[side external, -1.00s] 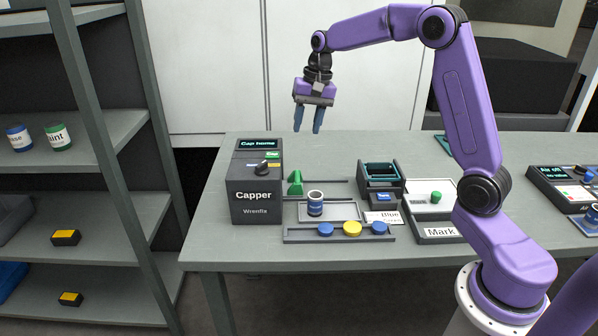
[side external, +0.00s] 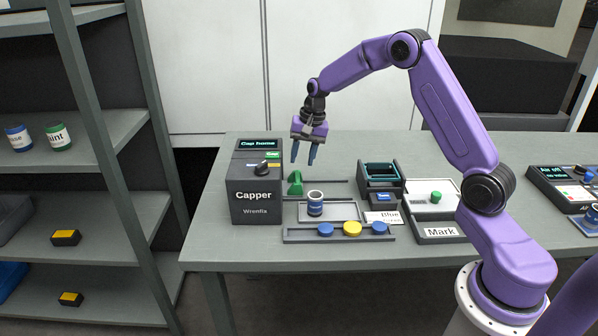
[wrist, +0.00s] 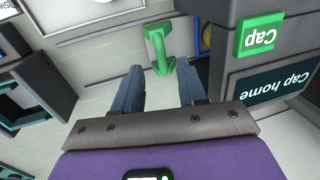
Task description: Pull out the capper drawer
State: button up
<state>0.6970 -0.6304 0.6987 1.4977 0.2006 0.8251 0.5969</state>
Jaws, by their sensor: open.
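The capper (side external: 256,202) is a dark box on the table's left part, with "Cap home" on its display and a green "Cap" button (wrist: 260,36). A green upright handle (side external: 296,184) stands just right of it, and it also shows in the wrist view (wrist: 158,50). In front of the handle, a grey tray (side external: 344,211) holds a white-and-blue jar (side external: 315,204). I cannot tell how the handle joins the tray. My gripper (side external: 303,160) is open and empty, pointing down above the handle. In the wrist view the handle appears between and beyond the fingertips (wrist: 160,70).
A front rack (side external: 300,236) holds blue and yellow caps. Right of it stand a dark open-topped box (side external: 380,172) and a "Mark" station (side external: 440,232) with a green knob. Shelving (side external: 110,210) stands left of the table. The back of the table is clear.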

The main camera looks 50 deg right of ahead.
aim_at(298, 176)
jog(key=f, duration=0.5)
jog(key=shift+w+a+f, duration=0.25)
jog(key=shift+w+a, duration=0.15)
grip_shut()
